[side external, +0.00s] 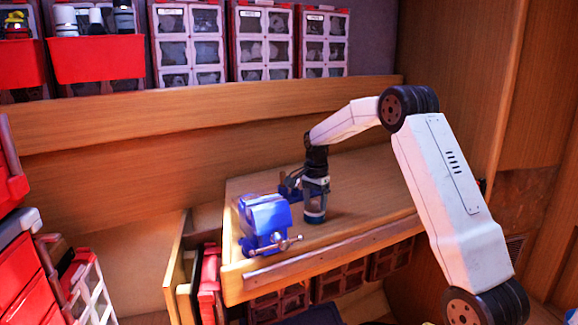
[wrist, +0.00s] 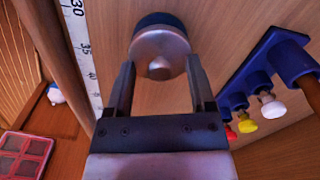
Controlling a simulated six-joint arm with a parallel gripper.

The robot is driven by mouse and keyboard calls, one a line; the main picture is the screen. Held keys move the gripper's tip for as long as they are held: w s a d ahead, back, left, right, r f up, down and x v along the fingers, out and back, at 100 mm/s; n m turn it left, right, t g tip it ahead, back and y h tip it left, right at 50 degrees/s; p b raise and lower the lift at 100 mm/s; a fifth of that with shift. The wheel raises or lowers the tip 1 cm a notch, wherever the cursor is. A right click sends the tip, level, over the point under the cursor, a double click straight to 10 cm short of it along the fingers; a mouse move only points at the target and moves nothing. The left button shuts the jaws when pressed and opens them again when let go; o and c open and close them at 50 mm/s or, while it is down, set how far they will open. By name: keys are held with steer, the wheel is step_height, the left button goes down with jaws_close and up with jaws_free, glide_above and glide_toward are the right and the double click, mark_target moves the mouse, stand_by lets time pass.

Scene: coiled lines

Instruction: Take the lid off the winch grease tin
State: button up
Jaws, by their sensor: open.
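The winch grease tin (side external: 315,216) stands upright on the wooden bench, blue at its base, just below my gripper in the side view. In the wrist view its round grey metal lid (wrist: 160,44) with a small central knob is on top, with a blue rim showing beyond it. My gripper (wrist: 161,68) points down with its jaws open, one finger on each side of the lid's near edge. I cannot tell whether the fingers touch the lid. In the side view my gripper (side external: 315,190) is directly over the tin and partly hides its top.
A blue vise (side external: 265,222) stands left of the tin near the bench edge. A blue rack (wrist: 262,75) with white, yellow and red knobs is close on the right in the wrist view. A ruler strip (wrist: 84,50) lies left. The bench (side external: 365,205) is clear to the right.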

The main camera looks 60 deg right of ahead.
jaws_close()
stand_by(0.3)
steer(key=shift+r, duration=0.75)
steer(key=s+a+r, duration=0.6)
steer(key=s+r, duration=0.5)
steer(key=s, duration=0.1)
steer(key=shift+s+a+r, duration=0.2)
steer(key=shift+r, duration=0.05)
stand_by(0.4)
